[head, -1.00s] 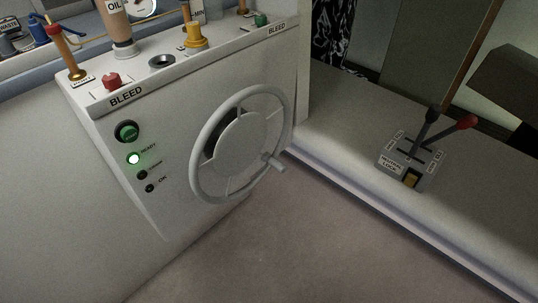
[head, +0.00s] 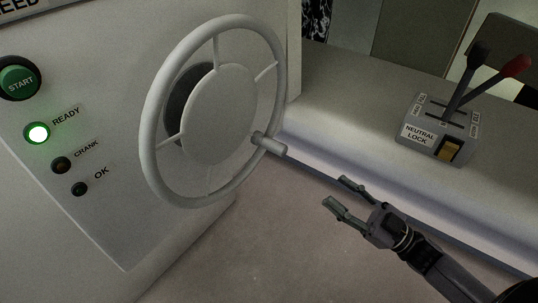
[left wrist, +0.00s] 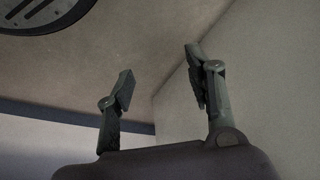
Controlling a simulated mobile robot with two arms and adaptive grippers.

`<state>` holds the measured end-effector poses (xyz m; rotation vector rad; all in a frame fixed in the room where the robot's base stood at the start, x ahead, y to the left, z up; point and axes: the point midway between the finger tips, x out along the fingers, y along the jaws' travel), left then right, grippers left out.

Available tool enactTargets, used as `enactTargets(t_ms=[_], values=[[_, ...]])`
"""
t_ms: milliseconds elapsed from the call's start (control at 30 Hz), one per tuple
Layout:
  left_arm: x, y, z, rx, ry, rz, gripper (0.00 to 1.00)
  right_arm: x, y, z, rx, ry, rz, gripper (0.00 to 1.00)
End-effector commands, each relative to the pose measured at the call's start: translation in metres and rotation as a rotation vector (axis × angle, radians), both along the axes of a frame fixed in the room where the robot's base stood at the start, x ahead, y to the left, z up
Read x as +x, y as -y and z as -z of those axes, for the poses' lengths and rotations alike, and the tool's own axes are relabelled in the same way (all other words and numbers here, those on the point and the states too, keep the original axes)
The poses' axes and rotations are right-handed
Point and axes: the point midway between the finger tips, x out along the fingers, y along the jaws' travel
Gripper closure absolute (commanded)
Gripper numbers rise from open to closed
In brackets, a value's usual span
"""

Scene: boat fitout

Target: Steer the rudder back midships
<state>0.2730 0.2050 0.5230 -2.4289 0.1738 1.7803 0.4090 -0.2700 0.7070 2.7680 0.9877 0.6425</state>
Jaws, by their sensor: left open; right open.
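The rudder itself is not in view. My right gripper (head: 348,192) is open and empty, below and to the right of the knob, apart from it. My left gripper (left wrist: 158,75) shows only in the left wrist view, open with nothing between its fingers.
The console carries a green START button (head: 19,81) and a lit READY lamp (head: 38,133). A lever box (head: 432,133) marked NEUTRAL LOCK, with a black and a red lever, sits on the ledge at right. The floor (head: 230,255) before the wheel is clear.

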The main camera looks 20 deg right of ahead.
Motion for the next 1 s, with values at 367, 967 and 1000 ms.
enactTargets(t_ms=[367,967,1000], values=[[-0.003,-0.001,-0.004,0.000,0.005,0.000,0.51,0.018,-0.030,-0.023,0.007,0.031,-0.037,0.59],[-0.002,0.000,0.001,-0.001,0.009,0.000,0.51,0.098,-0.106,-0.066,0.007,0.028,-0.034,0.59],[-0.001,0.000,0.001,-0.001,0.012,0.000,0.51,0.101,-0.110,-0.067,0.006,0.027,-0.034,0.59]])
